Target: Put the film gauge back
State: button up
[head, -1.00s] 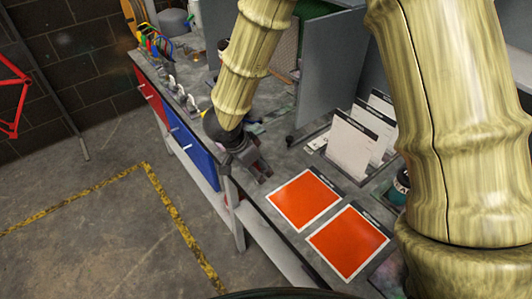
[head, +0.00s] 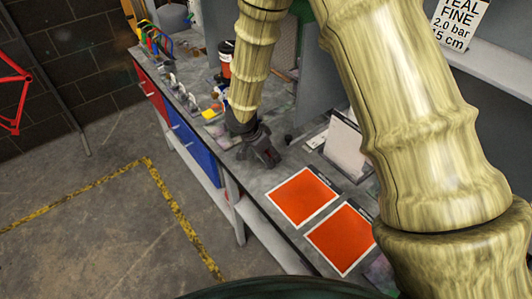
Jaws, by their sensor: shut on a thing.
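Two orange panels with white borders, the left one (head: 303,197) and the right one (head: 344,237), lie flat side by side on the bench.
White cards (head: 345,145) stand upright in a rack right of my gripper, partly behind my arm. A dark can with an orange band (head: 226,60) and a yellow item (head: 209,114) stand farther back. A grey partition (head: 318,75) rises behind. Floor left of the bench is clear.

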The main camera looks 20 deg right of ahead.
jog(key=shift+f, duration=0.3)
jog(key=o, duration=1.1)
jog(key=shift+r, duration=0.1)
jog(key=b+v, duration=0.1)
jog(key=v, duration=1.1)
jog(key=shift+r+b, duration=0.1)
jog(key=shift+b, duration=0.2)
